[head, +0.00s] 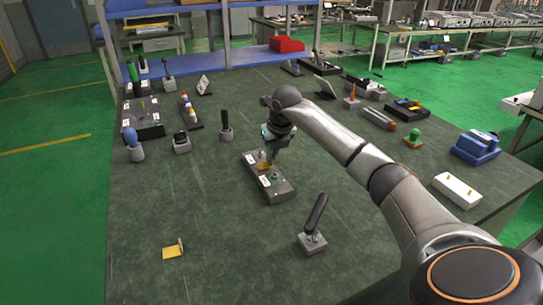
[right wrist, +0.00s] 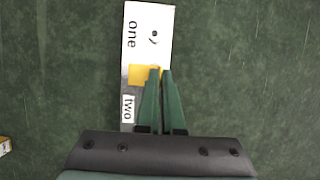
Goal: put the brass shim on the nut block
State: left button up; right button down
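A brass-yellow plate, which I take to be the brass shim (head: 264,166), is at my right gripper's fingertips, over the grey block labelled "one" and "two" (head: 282,190). That block looks like the nut block. In the right wrist view the shim (right wrist: 140,75) lies between the two labels of the block (right wrist: 152,20), left of the fingers, with a yellow edge between the tips. My right gripper (right wrist: 160,72) points down, its green fingers close together on that edge. Whether the shim touches the block is unclear. My left gripper is not in view.
A similar yellow bent plate (head: 173,250) lies on the table's front left. A black-handled lever on a grey base (head: 312,238) stands right of the block, and a black handle (head: 225,126) behind it to the left.

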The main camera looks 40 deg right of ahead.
jog(key=shift+f, duration=0.3)
jog(key=shift+f, duration=0.2)
jog(key=c, duration=1.1)
grip_release()
jog(key=shift+o, duration=0.2)
jog(key=shift+r, duration=0.1)
jog(key=shift+r, duration=0.2)
jog(key=v, duration=1.1)
jog(key=shift+s+r+p, duration=0.2)
jog(key=shift+r+p, duration=0.1)
jog(key=shift+r, duration=0.05)
